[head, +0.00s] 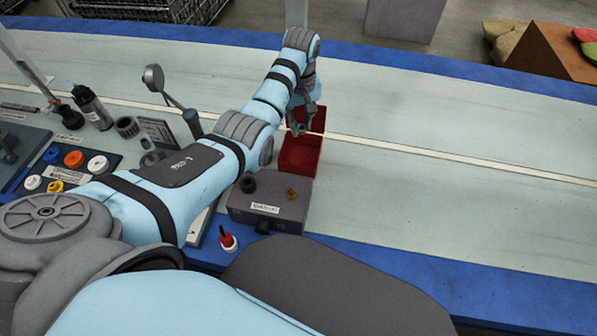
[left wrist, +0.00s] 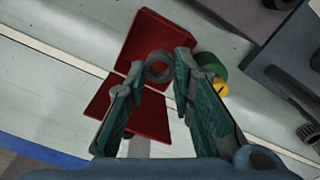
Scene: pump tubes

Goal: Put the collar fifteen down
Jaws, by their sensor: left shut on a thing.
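My left gripper (head: 299,128) reaches out over a red tray (head: 301,157), which shows in two red parts around the gripper. In the left wrist view the gripper (left wrist: 160,70) is shut on a small grey ring-shaped collar (left wrist: 159,67), held between the fingertips with its hole visible. The red tray (left wrist: 158,35) lies behind and below the collar in that view. I cannot read any number on the collar. My right gripper is not in view.
A grey labelled block (head: 262,207) with a black and a brown fitting stands just in front of the tray. At the left are a board with coloured rings (head: 73,159), a dark bottle (head: 92,107) and a round mirror-like stand (head: 154,78). The table right of the tray is clear.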

